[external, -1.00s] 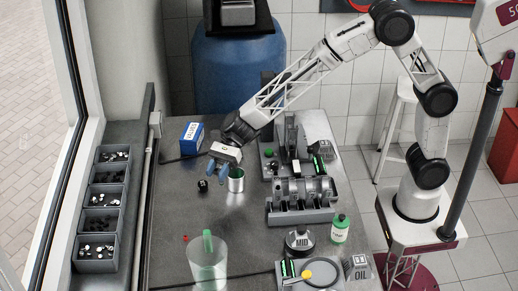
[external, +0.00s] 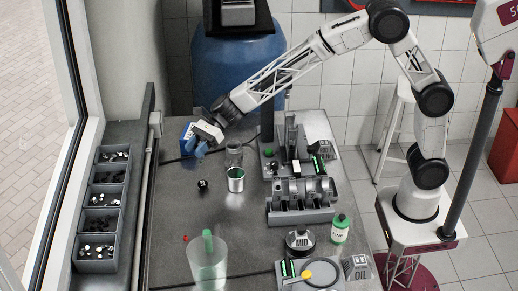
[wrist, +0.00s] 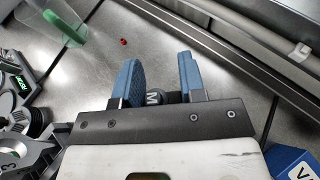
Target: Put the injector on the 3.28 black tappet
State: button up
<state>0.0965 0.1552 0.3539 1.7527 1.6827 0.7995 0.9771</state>
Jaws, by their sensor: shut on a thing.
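My gripper (external: 202,150) is in front of the blue box at the back left of the table. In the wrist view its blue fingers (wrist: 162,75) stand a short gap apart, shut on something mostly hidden. A dark piece with a white letter M (wrist: 154,98) shows between them; I cannot tell whether it is the injector. A small black block with a white mark (external: 203,186) lies on the table below the gripper, its text too small to read. I cannot make out a 3.28 label on any tappet.
A metal can (external: 236,181) and a clear jar (external: 234,154) stand right of the gripper. The blue box (external: 187,136) is close by. A grey engine block (external: 300,203), jug (external: 207,262) and bottle (external: 340,229) stand further off. Bins of small parts (external: 97,253) line the left.

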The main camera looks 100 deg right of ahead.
jog(key=shift+f, duration=2.9)
jog(key=shift+f, duration=1.9)
jog(key=shift+f, duration=0.15)
jog(key=o, duration=0.9)
jog(key=shift+v, duration=3.85)
jog(key=shift+a, duration=0.1)
